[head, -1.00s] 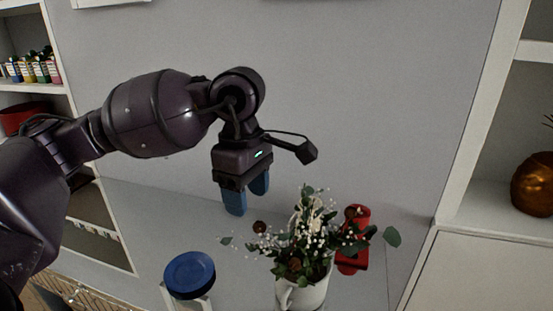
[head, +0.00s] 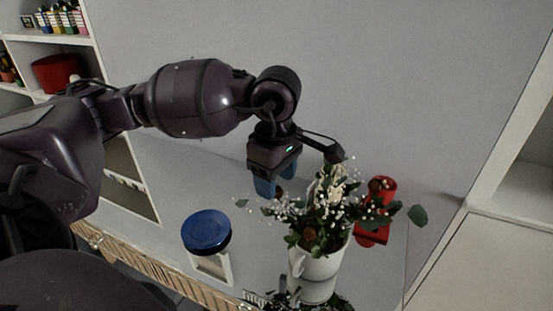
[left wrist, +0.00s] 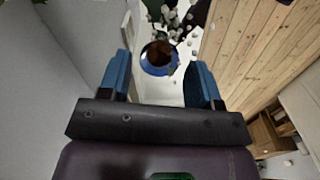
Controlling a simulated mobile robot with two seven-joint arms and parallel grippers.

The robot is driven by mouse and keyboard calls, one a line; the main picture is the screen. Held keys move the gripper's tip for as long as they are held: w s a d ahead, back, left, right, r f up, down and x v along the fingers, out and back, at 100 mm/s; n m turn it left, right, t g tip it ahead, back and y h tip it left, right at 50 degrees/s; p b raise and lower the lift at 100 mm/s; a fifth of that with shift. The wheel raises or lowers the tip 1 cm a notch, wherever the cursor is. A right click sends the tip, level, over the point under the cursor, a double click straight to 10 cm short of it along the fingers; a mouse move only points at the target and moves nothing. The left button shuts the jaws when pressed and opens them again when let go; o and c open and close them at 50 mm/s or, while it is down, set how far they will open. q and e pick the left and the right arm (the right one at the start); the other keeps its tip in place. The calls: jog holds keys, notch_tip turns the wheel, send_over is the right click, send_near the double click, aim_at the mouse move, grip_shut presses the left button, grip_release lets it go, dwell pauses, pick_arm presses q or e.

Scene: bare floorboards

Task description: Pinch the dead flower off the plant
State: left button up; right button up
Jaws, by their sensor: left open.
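The plant (head: 322,215) is a bunch of green leaves and small white blossoms in a white pitcher (head: 316,266). My right gripper is not in view.
A jar with a blue lid (head: 207,232) stands left of the pitcher and shows behind the flower in the left wrist view. A red object (head: 373,236) stands behind the plant on the right. Shelves (head: 62,45) are at left. The grey wall is behind.

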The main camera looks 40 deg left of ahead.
pick_arm(q)
jog(key=shift+f, duration=0.95)
jog(key=shift+c, duration=0.5)
grip_shut()
